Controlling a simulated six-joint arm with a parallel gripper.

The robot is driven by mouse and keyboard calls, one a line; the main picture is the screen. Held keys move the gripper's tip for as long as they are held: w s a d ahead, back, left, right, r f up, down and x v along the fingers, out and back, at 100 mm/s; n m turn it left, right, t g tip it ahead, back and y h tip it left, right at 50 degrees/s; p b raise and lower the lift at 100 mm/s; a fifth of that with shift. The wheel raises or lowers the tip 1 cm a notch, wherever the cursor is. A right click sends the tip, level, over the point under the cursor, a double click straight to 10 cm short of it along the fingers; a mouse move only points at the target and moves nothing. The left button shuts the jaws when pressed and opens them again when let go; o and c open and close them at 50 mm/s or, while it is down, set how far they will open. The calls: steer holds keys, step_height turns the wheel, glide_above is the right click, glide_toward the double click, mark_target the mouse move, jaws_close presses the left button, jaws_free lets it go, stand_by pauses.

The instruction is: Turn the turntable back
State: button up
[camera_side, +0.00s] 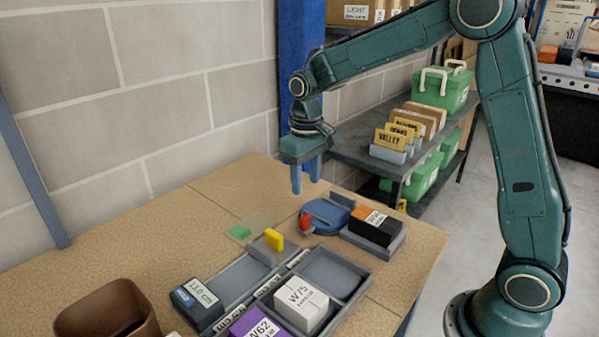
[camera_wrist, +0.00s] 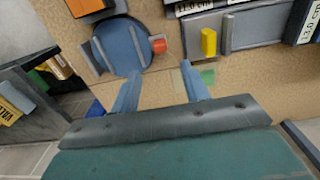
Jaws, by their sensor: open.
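The turntable (camera_side: 324,212) is a round blue disc on the wooden table, with a red knob (camera_side: 306,224) at its rim. In the wrist view the turntable (camera_wrist: 122,50) is at upper left, and its red knob (camera_wrist: 159,46) is on its right edge. My gripper (camera_side: 306,184) points down with its fingers apart, above the table near the turntable's far-left side. In the wrist view my gripper (camera_wrist: 161,70) is empty, with the red knob just beyond the gap between the fingertips. The fingers appear clear of the knob and disc.
An orange and black box (camera_side: 375,225) sits in a grey tray right of the turntable. A yellow handle (camera_side: 274,239) on a grey slide and a green patch (camera_side: 239,231) lie to the left. A compartment tray (camera_side: 330,272) with boxes and a brown bin (camera_side: 107,312) are in front.

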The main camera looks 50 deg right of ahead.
mark_target(305, 216)
step_height(305, 216, down, 11)
steer(key=shift+f, duration=0.15)
stand_by(0.4)
jaws_close()
